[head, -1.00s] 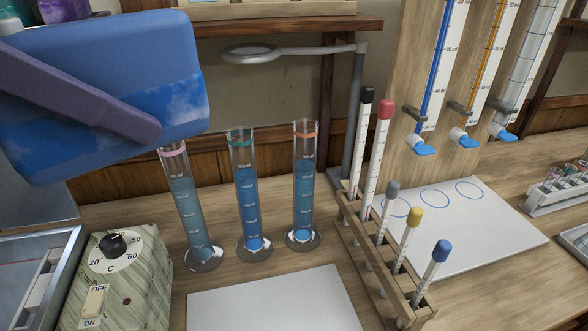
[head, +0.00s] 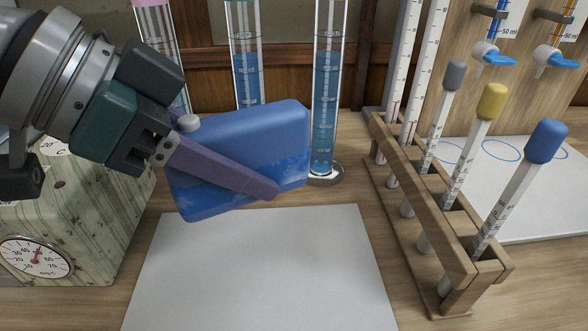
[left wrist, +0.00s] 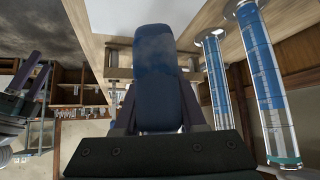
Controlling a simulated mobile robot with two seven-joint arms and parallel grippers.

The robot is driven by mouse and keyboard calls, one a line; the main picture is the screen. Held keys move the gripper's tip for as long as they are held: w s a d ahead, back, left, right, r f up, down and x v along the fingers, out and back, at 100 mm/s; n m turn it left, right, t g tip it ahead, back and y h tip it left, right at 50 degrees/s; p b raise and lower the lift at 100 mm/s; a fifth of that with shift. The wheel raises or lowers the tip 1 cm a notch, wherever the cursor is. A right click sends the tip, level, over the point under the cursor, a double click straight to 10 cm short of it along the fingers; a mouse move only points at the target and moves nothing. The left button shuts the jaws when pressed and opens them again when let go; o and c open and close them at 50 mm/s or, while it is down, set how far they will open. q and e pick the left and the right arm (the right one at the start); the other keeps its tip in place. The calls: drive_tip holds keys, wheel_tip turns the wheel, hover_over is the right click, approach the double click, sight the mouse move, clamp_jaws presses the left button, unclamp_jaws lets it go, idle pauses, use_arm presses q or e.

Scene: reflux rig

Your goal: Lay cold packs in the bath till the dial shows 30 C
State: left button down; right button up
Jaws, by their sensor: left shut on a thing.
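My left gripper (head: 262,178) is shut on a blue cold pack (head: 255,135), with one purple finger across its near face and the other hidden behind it. The pack is tilted and held in the air above the back edge of a white mat. In the left wrist view the pack (left wrist: 157,75) stands between the fingers. The round dial (head: 35,257) is on the marbled control box at lower left; its red needle points up, near 40 as far as I can tell. The bath is out of view. My right gripper (left wrist: 37,75) shows small and dark at the left wrist view's left edge.
The white mat (head: 260,285) is bare. Tall cylinders of blue liquid, one of them a cylinder (head: 325,100) right of the pack, stand behind. A wooden rack (head: 440,235) of capped thermometers stands to the right. The control box (head: 85,225) is at left.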

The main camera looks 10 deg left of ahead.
use_arm(q)
wheel_tip(320, 180, down, 8)
drive_tip(key=shift+f+b, duration=0.1)
drive_tip(key=shift+b, duration=0.6)
drive_tip(key=shift+f+b, duration=0.5)
drive_tip(key=shift+f, duration=1.55)
drive_tip(key=shift+f, duration=0.15)
drive_tip(key=shift+c, duration=2.4)
unclamp_jaws()
